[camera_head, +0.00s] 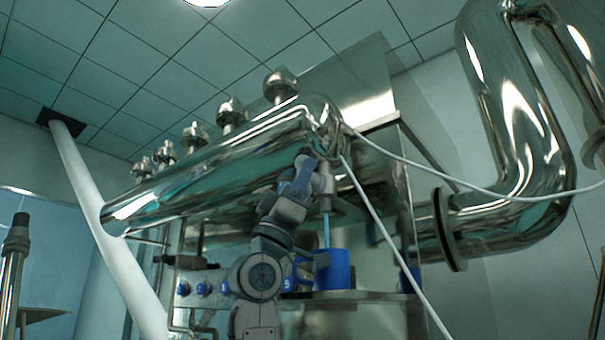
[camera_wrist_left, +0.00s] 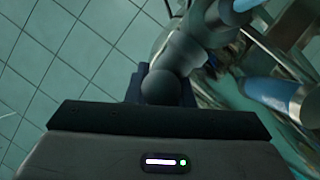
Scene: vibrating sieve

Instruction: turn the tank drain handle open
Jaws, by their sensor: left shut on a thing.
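The shiny metal tank (camera_head: 230,145) lies as a long cylinder across the head view. A drain spout (camera_head: 325,188) hangs under its right end. A light blue vertical streak (camera_head: 326,230) runs from the spout down to a blue container (camera_head: 335,270). My left gripper (camera_head: 306,165) is raised against the tank's end beside the spout and is shut on the drain handle, which it mostly hides. In the left wrist view, a dark rounded part (camera_wrist_left: 162,86) sits in front of the gripper body, and the handle is not clear. My right gripper is not in view.
Several metal valves (camera_head: 232,113) stand on top of the tank. White cables (camera_head: 385,245) hang right of the spout. A thick bent pipe (camera_head: 510,120) fills the right side. Several blue knobs (camera_head: 204,288) line the machine below. A white post (camera_head: 100,230) slants at left.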

